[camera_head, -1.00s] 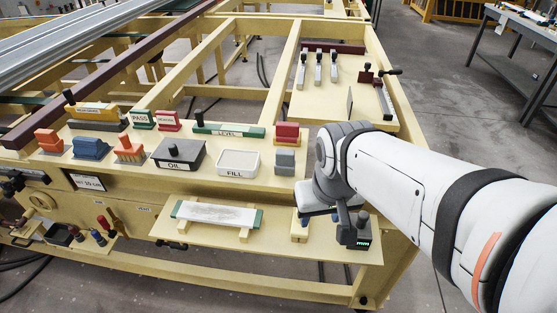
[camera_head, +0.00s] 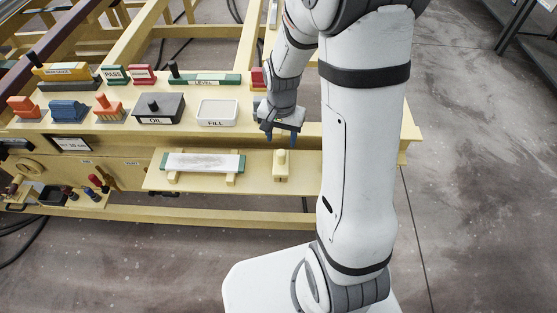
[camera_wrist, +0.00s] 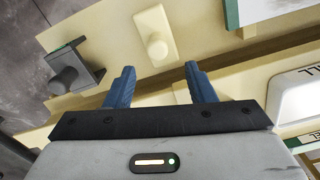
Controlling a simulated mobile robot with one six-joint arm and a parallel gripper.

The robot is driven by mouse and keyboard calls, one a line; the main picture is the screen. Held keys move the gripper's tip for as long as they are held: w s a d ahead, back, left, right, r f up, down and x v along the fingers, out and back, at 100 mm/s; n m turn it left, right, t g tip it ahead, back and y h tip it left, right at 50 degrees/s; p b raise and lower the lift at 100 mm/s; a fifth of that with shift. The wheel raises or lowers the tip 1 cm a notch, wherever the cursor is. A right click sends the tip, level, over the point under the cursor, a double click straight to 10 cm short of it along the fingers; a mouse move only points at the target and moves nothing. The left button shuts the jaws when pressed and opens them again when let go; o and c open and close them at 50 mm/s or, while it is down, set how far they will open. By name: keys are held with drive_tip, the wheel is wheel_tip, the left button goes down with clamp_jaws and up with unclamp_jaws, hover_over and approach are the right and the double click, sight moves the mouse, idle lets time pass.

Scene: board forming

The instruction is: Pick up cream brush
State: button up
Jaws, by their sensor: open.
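The cream brush (camera_head: 281,167), a pale block with a rounded knob on top, stands on the lower cream shelf, right of the white green-ended board (camera_head: 203,162). In the wrist view the brush (camera_wrist: 156,38) lies just beyond the fingertips, roughly centred between them, with its knob facing the camera. My gripper (camera_head: 281,138) is above the brush in the head view, with its fingers pointing down. In the wrist view my gripper (camera_wrist: 160,72) shows two blue fingers spread apart with nothing between them. The brush stands clear of the fingers.
A dark grey knobbed tool (camera_wrist: 72,72) stands beside the brush in the wrist view; my arm hides it in the head view. The FILL tray (camera_head: 217,113) and OIL box (camera_head: 156,107) stand on the upper shelf.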

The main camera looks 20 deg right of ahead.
sight(281, 152)
drive_tip(key=f, duration=0.4)
drive_tip(key=f+p, duration=0.1)
drive_tip(key=f, duration=0.1)
drive_tip(key=shift+s+f, duration=0.2)
drive_tip(key=shift+s, duration=0.15)
drive_tip(key=shift+c, duration=0.2)
clamp_jaws()
